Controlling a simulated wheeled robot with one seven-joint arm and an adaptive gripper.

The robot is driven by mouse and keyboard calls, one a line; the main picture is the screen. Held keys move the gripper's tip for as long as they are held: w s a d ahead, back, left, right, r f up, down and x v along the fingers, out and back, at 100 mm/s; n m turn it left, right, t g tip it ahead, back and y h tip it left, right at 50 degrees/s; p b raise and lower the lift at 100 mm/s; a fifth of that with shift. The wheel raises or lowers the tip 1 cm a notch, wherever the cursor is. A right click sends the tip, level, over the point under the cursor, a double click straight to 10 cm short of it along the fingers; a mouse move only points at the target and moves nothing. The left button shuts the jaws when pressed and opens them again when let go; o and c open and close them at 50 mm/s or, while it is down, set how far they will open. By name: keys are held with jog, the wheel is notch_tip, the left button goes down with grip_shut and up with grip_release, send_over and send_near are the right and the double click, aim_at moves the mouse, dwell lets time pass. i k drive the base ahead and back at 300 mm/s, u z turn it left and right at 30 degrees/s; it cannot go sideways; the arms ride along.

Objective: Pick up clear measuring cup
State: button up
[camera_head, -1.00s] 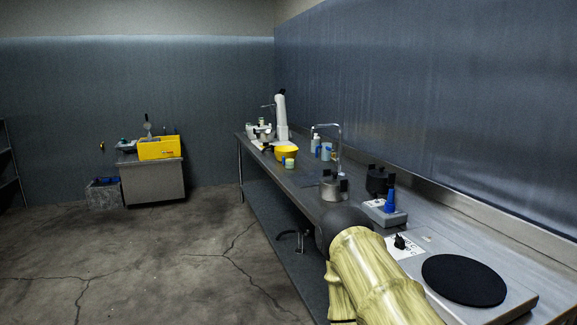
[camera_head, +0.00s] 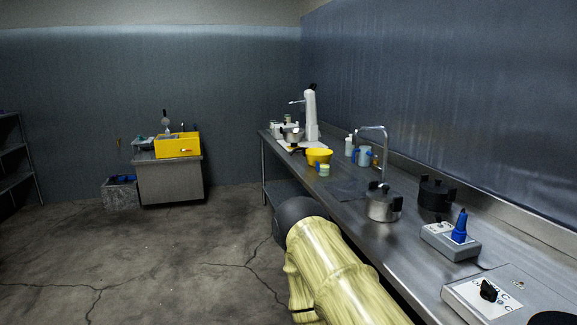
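No clear measuring cup can be picked out for certain at this distance. A pale translucent cup with a blue handle (camera_head: 363,156) stands on the long steel counter (camera_head: 345,212), towards the back near the tap. A smaller pale cup with a blue side (camera_head: 323,170) stands in front of the yellow bowl (camera_head: 319,156). Either could be the measuring cup. My yellow arm with its dark rounded joint crosses the lower middle of the view, in front of the counter's near edge. My gripper is not visible, so its state does not show.
A white mixer (camera_head: 311,115) stands far back. A yellow bin (camera_head: 178,145) tops a side cabinet.

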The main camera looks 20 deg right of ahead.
aim_at(323, 169)
jog(key=z, duration=0.15)
jog(key=i, duration=1.6)
jog(key=z, duration=0.5)
